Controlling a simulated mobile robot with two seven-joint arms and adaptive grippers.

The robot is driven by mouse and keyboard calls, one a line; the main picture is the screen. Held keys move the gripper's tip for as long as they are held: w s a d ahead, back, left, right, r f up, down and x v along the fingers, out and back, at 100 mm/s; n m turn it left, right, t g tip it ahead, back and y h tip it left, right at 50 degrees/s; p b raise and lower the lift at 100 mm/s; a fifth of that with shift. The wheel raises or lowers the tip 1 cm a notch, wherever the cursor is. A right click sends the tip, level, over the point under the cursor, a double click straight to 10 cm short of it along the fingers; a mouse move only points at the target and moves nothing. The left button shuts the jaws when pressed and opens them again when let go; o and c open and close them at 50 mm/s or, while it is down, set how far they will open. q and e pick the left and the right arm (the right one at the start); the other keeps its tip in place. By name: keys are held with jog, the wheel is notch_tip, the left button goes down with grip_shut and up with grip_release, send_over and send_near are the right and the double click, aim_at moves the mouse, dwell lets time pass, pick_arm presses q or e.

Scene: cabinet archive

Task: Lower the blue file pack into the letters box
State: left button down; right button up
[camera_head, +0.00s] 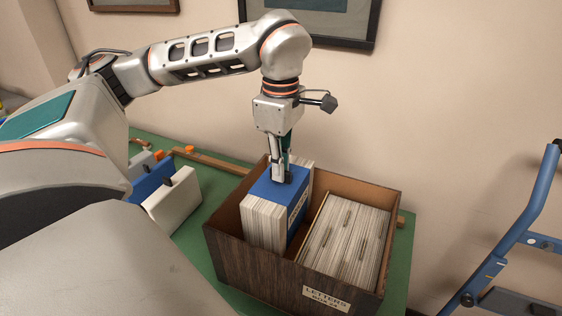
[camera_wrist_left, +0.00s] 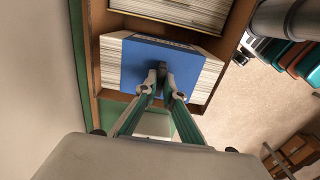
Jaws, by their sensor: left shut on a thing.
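The blue file pack (camera_head: 274,196), a blue cover with white pages showing at both sides, stands upright in the left part of the letters box (camera_head: 244,266). Its top rises above the box's rim, and its lower part is hidden by the front wall. My left gripper (camera_head: 283,178) points down and is shut on the pack's top edge. In the left wrist view the fingertips (camera_wrist_left: 162,76) meet at the blue cover (camera_wrist_left: 148,62), and the box's wooden rim (camera_wrist_left: 86,50) surrounds the pack. I cannot tell whether the pack touches the box floor. My right gripper is not in view.
A block of white files (camera_head: 346,236) fills the right part of the box. Blue and white binders (camera_head: 172,200) stand left of the box on the green table (camera_head: 208,182). A blue metal frame (camera_head: 510,245) stands at the right. A wall is close behind.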

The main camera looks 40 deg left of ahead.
pick_arm(q)
jog(key=shift+f+b, duration=0.6)
jog(key=shift+f, duration=1)
jog(key=shift+f+b, duration=1.25)
jog(key=shift+f, duration=1.65)
jog(key=shift+f+b, duration=0.4)
jog(key=shift+f, duration=0.5)
jog(key=shift+f+b, duration=0.4)
jog(key=shift+f, duration=0.6)
jog(key=c, duration=2.4)
grip_release()
jog(key=o, duration=0.3)
jog(key=shift+c, duration=0.3)
jog(key=shift+r, duration=0.1)
